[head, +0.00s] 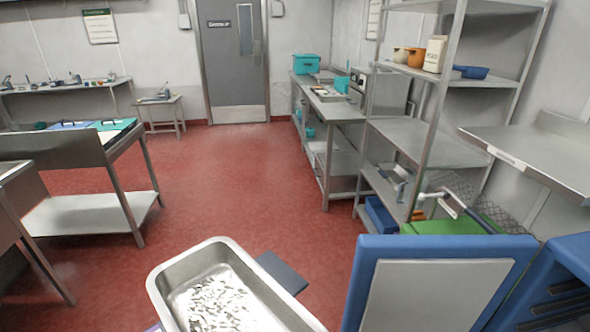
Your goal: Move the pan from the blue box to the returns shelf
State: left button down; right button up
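A deep rectangular steel pan (166,287) fills the bottom middle of the head view, its lower end cut off by the picture edge. Silvery pieces (225,305) lie in it. What it rests on or is held by is hidden. A blue box-like body (562,285) with slots is at the lower right, apart from the pan. A steel shelf (540,150) with a white label on its front edge is on the right wall; the label is too small to read. Neither of my grippers shows.
A blue upright panel with a grey face (440,290) stands right of the pan. A steel rack (425,140) and counter (335,108) line the right wall. A steel table (60,150) is on the left. Red floor (230,175) between them is clear.

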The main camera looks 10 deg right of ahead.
aim_at(548, 151)
jog(key=i+j+u, duration=0.15)
jog(key=u, duration=0.25)
jog(key=i+j+u, duration=0.1)
jog(key=i+u, duration=0.15)
jog(key=u, duration=0.15)
jog(key=i+l+z, duration=0.1)
jog(key=i+z, duration=0.3)
jog(key=i, duration=0.3)
jog(key=i+j+z, duration=0.15)
jog(key=i+z, duration=0.25)
jog(key=i, duration=0.25)
jog(key=i+z, duration=0.15)
jog(key=i, duration=0.65)
jog(key=i+j+z, duration=0.15)
jog(key=i, duration=0.65)
jog(key=z, duration=0.55)
jog(key=i+j+z, duration=0.1)
jog(key=z, duration=0.45)
jog(key=j+z, duration=0.1)
jog(key=z, duration=0.45)
jog(key=i+j+z, duration=0.1)
jog(key=z, duration=0.45)
jog(key=j+z, duration=0.1)
jog(key=z, duration=0.45)
jog(key=j+z, duration=0.15)
jog(key=z, duration=0.4)
jog(key=j+z, duration=0.1)
jog(key=z, duration=1)
jog(key=k+j, duration=0.05)
